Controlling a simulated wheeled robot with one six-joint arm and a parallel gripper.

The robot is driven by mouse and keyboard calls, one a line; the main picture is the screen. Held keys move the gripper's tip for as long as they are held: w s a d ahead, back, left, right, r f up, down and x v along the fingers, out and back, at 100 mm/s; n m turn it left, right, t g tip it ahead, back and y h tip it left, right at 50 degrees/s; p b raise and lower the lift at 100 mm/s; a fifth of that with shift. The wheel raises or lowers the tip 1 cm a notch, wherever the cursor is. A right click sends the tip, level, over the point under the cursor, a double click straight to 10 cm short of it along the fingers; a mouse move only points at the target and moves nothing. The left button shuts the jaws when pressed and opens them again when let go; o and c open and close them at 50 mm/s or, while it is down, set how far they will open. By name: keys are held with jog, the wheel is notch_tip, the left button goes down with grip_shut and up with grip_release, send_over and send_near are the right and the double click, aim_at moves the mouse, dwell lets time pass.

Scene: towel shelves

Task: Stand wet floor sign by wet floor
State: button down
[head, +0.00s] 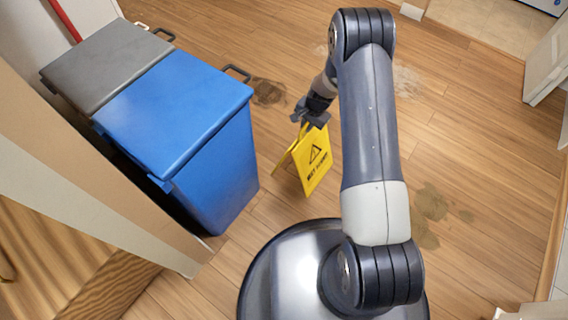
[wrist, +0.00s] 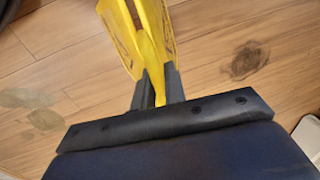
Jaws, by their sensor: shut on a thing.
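The yellow wet floor sign (head: 316,163) is upright and spread in an A shape in the head view, just right of the blue bin. I cannot tell whether its feet touch the floor. My gripper (head: 311,118) is shut on its top edge. In the wrist view the sign (wrist: 138,32) runs up from between the fingers of my gripper (wrist: 157,88). Floor patches show: a dark one (head: 267,92) behind the sign, a pale one (head: 408,82) beyond my arm, and a greenish-brown one (head: 430,212) right of my arm. I cannot tell which is wet.
A blue bin (head: 205,130) and a grey bin (head: 105,65) stand at left, beside a beige panel (head: 85,150). A white door or panel (head: 548,62) is at far right. Open wood floor (head: 480,150) lies right of my arm.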

jog(key=s+a+f+b, duration=0.3)
jog(key=s+a+b, duration=0.1)
jog(key=s+a, duration=0.4)
jog(key=s, duration=0.2)
jog(key=shift+s+a+f, duration=0.15)
jog(key=shift+s+f, duration=0.05)
jog(key=shift+s, duration=0.1)
jog(key=shift+f, duration=0.1)
jog(key=c, duration=1.9)
grip_release()
jog(key=shift+f, duration=0.15)
jog(key=o, duration=0.4)
jog(key=shift+o, duration=0.2)
